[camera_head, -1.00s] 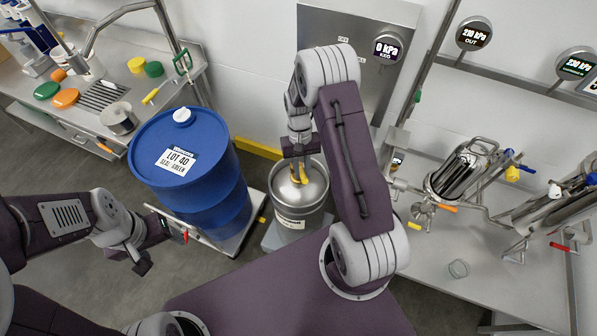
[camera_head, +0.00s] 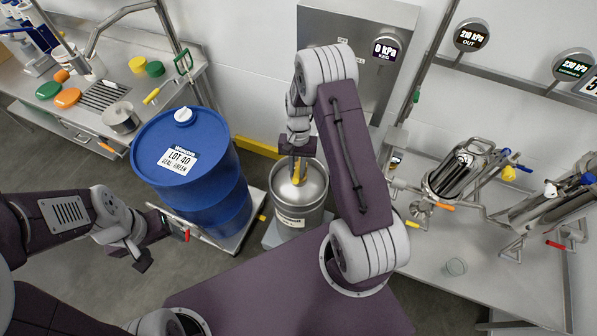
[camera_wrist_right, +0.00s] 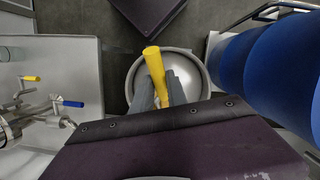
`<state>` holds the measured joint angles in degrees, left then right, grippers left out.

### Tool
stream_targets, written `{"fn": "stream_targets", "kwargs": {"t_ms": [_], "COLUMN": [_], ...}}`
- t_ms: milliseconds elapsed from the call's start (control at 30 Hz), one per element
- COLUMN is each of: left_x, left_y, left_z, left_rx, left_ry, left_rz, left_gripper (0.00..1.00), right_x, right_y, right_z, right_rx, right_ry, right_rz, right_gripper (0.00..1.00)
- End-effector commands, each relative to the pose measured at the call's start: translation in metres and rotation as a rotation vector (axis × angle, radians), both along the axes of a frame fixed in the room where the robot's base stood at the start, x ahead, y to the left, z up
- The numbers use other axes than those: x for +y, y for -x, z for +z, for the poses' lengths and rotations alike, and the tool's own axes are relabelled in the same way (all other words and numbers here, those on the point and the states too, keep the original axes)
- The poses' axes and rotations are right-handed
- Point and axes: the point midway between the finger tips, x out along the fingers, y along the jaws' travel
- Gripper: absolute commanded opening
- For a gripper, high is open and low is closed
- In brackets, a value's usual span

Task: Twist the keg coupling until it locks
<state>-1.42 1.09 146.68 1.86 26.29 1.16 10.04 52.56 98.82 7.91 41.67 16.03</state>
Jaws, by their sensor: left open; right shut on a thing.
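My right gripper (camera_head: 298,176) reaches down over the keg and is shut on the yellow handle. In the right wrist view the yellow handle (camera_wrist_right: 154,62) sticks out between the two grey fingers, above the keg's round rim (camera_wrist_right: 203,78). The coupling's lower part is hidden by the fingers. My left gripper (camera_head: 163,246) is open and empty, in front of the blue drum.
The blue drum (camera_head: 226,180) stands close on the keg's left. A round gauge (camera_head: 386,49) on the wall panel behind reads 0 kPa. A steel bench (camera_head: 500,290) with pipes and valves is on the right. A sink counter (camera_head: 75,125) is at the far left.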

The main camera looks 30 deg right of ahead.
Motion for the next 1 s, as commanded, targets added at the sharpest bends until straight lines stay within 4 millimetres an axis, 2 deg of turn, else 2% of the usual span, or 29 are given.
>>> {"fn": "stream_targets", "kwargs": {"t_ms": [100, 300, 500, 767, 800, 867, 900, 1000], "left_x": [0.0, 0.0, 0.0, 0.0, 0.0, 0.0, 0.0, 0.0], "left_y": [0.0, 0.0, 0.0, 0.0, 0.0, 0.0, 0.0, 0.0], "left_z": [0.007, 0.005, 0.012, 0.014, 0.015, 0.013, 0.013, 0.013], "left_rx": [0.0, 0.0, 0.0, 0.0, 0.0, 0.0, 0.0, 0.0], "left_ry": [0.0, 0.0, 0.0, 0.0, 0.0, 0.0, 0.0, 0.0], "left_rz": [0.0, 0.0, 0.0, 0.0, 0.0, 0.0, 0.0, 0.0], "left_gripper": [0.69, 0.69, 0.69, 0.69, 0.69, 0.69, 0.69, 0.69], "right_x": [0.004, 0.004, 0.009, 0.011, 0.011, 0.011, 0.011, 0.011], "right_y": [-0.003, -0.004, -0.008, -0.01, -0.01, -0.01, -0.01, -0.01], "right_z": [0.001, -0.001, 0.0, 0.0, 0.0, -0.001, -0.001, -0.001], "right_rx": [-0.001, -0.002, -0.002, -0.002, -0.002, -0.002, -0.001, -0.001], "right_ry": [0.0, 0.0, 0.0, 0.0, 0.0, 0.0, 0.0, -0.001], "right_rz": [-0.097, -0.1, -0.233, -0.268, -0.292, -0.287, -0.287, -0.286], "right_gripper": [0.0, 0.0, 0.0, 0.0, 0.21, 0.38, 0.44, 0.44]}}
